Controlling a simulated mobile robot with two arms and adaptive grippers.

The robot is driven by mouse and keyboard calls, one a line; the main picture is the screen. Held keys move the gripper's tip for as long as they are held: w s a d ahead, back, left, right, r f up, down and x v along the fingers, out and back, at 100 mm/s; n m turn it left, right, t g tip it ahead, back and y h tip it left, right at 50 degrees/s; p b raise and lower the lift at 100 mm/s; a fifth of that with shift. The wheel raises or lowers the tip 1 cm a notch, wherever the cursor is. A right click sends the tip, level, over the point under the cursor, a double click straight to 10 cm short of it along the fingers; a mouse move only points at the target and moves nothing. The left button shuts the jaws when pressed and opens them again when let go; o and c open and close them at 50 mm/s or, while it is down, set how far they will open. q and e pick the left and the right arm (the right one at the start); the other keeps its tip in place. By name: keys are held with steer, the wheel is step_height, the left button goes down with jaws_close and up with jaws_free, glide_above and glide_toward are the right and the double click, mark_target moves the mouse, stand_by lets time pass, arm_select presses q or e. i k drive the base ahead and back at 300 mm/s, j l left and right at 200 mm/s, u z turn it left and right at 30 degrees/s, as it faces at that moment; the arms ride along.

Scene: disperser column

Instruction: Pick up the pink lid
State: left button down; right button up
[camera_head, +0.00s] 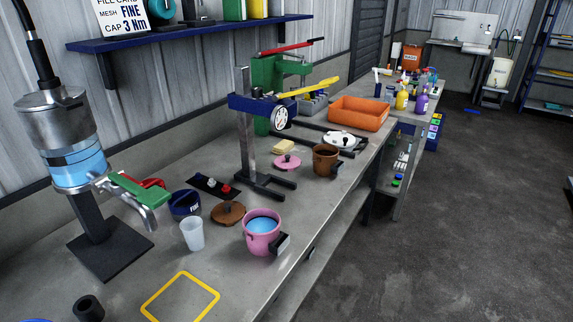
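The pink lid (287,161) lies flat on the grey workbench, with a small dark knob on top. It sits left of a brown pot (326,159) and in front of a yellow sponge-like block (283,146). A pink pot (262,232) with blue contents and a dark handle stands nearer, close to the bench's front edge; its top is uncovered. A brown lid (228,213) lies left of the pink pot. Neither of my grippers shows in the head view.
A blue and steel press stand (248,150) rises just left of the pink lid. A white cup (192,234), a blue container (185,204) and a disperser column (72,150) stand at the left. An orange tray (358,113) is farther back. A yellow square outline (180,297) marks clear bench in front.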

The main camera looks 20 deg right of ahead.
mark_target(288, 162)
steer(key=l+u, duration=0.1)
steer(key=u, duration=0.3)
steer(key=i+l+u, duration=0.25)
steer(key=l, duration=0.3)
steer(key=l+u, duration=0.25)
steer(key=l, duration=0.25)
steer(key=i+l+u, duration=0.1)
steer(key=l+u, duration=0.15)
steer(key=l, duration=0.35)
